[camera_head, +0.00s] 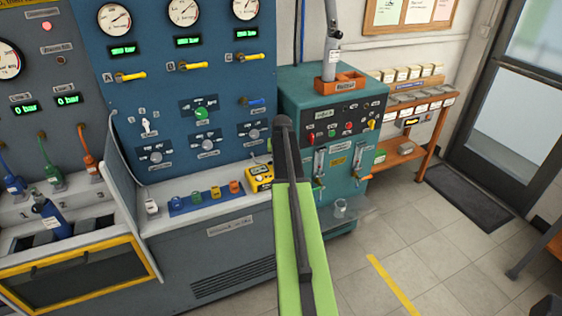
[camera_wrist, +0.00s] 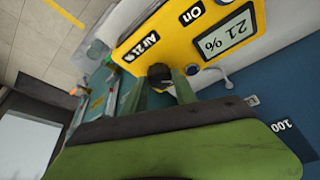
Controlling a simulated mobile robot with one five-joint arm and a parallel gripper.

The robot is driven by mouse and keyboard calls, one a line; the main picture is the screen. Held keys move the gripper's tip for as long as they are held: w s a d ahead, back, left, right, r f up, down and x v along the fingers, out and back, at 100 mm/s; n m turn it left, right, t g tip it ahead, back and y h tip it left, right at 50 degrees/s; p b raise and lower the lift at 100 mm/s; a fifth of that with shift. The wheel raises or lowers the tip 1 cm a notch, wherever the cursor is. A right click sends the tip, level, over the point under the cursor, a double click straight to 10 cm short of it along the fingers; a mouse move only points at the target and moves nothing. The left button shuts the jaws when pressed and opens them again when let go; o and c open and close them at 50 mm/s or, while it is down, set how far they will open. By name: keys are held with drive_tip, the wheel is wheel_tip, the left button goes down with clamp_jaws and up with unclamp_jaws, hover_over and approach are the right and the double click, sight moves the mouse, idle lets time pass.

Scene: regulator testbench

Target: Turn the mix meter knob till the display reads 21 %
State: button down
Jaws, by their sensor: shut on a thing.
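The yellow mix meter (camera_wrist: 160,30) fills the upper part of the wrist view, turned nearly upside down. My gripper is shut on the knob. In the head view the small yellow meter (camera_head: 259,178) stands on the bench ledge, just left of my green arm. The fingertips cannot be made out there.
Several coloured blocks on a blue strip (camera_head: 205,201) stand left of the meter. The blue gauge panel (camera_head: 180,90) rises behind it. A teal cabinet (camera_head: 305,100) stands close on the right, with a clear beaker (camera_head: 340,208). Open tiled floor lies at the right front.

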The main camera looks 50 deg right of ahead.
drive_tip(key=shift+w+a+m, duration=0.2)
drive_tip(key=shift+w+m, duration=0.05)
drive_tip(key=shift+m, duration=0.25)
drive_tip(key=c, duration=1)
unclamp_jaws()
drive_tip(key=shift+o, duration=0.2)
drive_tip(key=shift+s, duration=0.1)
drive_tip(key=p+v, duration=1.6)
drive_tip(key=v, duration=0.1)
drive_tip(key=shift+a+r, duration=0.2)
drive_tip(key=shift+a, duration=0.05)
